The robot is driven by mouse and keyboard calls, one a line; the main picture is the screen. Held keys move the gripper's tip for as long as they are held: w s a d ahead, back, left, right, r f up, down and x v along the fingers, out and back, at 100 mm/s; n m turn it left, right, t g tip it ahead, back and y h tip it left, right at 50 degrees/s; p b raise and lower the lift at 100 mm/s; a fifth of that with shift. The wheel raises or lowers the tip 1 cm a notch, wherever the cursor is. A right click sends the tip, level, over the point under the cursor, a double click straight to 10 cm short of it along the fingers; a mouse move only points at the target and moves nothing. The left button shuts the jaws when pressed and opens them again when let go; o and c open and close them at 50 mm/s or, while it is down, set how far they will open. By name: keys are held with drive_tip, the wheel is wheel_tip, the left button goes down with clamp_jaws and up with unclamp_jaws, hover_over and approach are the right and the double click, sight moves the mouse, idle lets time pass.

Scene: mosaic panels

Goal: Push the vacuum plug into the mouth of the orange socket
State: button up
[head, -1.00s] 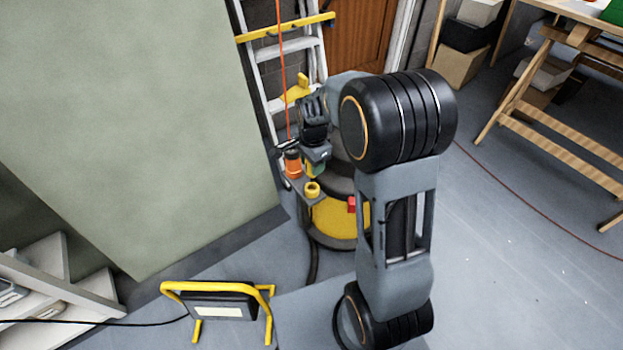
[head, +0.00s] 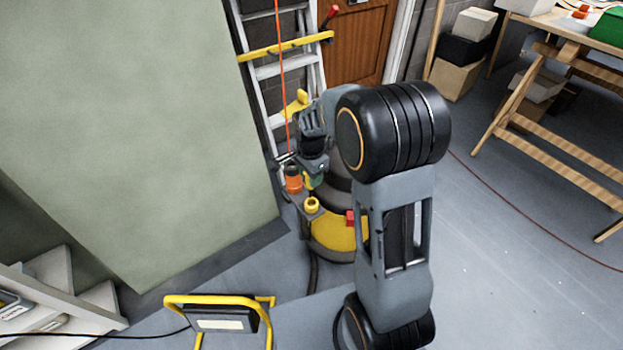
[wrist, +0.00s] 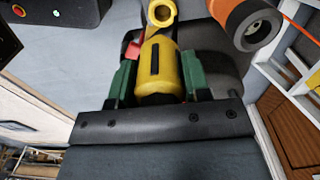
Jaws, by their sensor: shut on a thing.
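The vacuum plug (wrist: 160,70), yellow with a dark stripe, lies between the green fingers of my gripper (wrist: 158,82) in the wrist view. My gripper is shut on it. In the head view my gripper (head: 313,176) is beside and just right of the orange socket (head: 293,181), and the plug is mostly hidden. In the wrist view the orange socket (wrist: 236,16) is at the upper right, its round mouth facing partly toward the camera. The plug is apart from the socket and not lined up with its mouth.
A yellow ring (head: 311,205) sits near the socket, by the yellow and black vacuum (head: 335,237). An orange cord (head: 282,90) runs up from the socket area. A ladder (head: 268,72) stands behind, a large green panel (head: 130,130) left, and a yellow work light (head: 220,312) in front.

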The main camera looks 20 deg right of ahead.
drive_tip(key=w+a+r+n+p, duration=0.3)
drive_tip(key=w+r+n+p, duration=0.3)
drive_tip(key=w+n+p, duration=0.2)
drive_tip(key=w+p, duration=0.2)
drive_tip(key=p, duration=0.2)
drive_tip(key=shift+w+a+r+n+p, duration=0.15)
drive_tip(key=shift+w+a+n+p, duration=0.15)
drive_tip(key=shift+n, duration=0.1)
drive_tip(key=shift+d+f+b, duration=0.1)
drive_tip(key=shift+f+b, duration=1.55)
drive_tip(key=shift+f, duration=0.75)
drive_tip(key=shift+f+b, duration=1.25)
drive_tip(key=shift+f, duration=0.45)
drive_tip(key=o, duration=1.3)
drive_tip(key=shift+c, duration=0.2)
